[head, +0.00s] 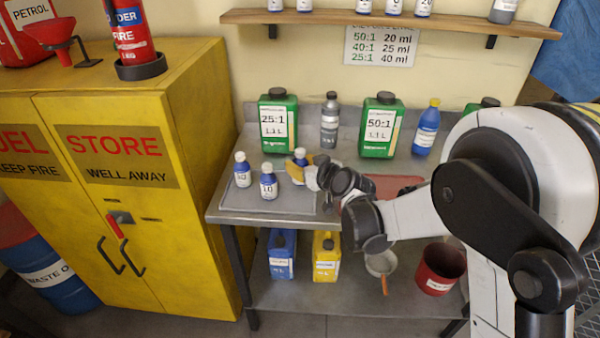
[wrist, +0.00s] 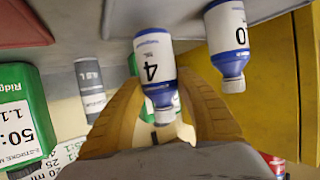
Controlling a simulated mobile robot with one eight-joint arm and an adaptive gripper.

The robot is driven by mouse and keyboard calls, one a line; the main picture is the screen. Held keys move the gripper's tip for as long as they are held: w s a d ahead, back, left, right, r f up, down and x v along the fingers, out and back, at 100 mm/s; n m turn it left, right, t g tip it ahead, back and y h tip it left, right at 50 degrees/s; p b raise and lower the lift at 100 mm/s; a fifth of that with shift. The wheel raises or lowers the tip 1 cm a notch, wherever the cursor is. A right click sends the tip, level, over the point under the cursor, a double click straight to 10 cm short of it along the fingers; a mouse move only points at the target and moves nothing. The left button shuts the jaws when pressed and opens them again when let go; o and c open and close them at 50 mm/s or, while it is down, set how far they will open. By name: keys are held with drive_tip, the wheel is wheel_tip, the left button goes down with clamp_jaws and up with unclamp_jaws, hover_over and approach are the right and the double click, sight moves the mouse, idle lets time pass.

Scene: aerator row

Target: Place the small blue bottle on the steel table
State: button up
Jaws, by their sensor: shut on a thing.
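My gripper (head: 307,167) is over the left part of the steel table (head: 342,150), its yellow fingers around a small blue bottle (head: 300,155) with a white label. In the wrist view, which is upside down, my gripper (wrist: 161,85) is shut on this bottle (wrist: 154,62), marked 4. The bottle looks upright, its base close to the grey surface; I cannot tell whether it touches. Two similar small blue bottles stand to its left on a grey mat, one in front (head: 268,184) and one farther left (head: 242,171). One, marked 10, shows in the wrist view (wrist: 228,45).
Green 25:1 (head: 277,121) and 50:1 (head: 381,127) cans, a grey bottle (head: 329,120) and a larger blue bottle (head: 427,128) stand along the back. A red tray (head: 397,187) lies right of my gripper. A yellow cabinet (head: 150,150) stands left. A wall shelf (head: 400,22) holds more bottles.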

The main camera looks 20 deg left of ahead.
wheel_tip(320, 180, down, 2)
drive_tip(key=shift+f, duration=0.1)
drive_tip(key=shift+r, duration=0.2)
drive_tip(key=shift+f+b, duration=0.1)
drive_tip(key=shift+b, duration=0.2)
drive_tip(key=o, duration=1.1)
drive_tip(key=shift+o, duration=0.2)
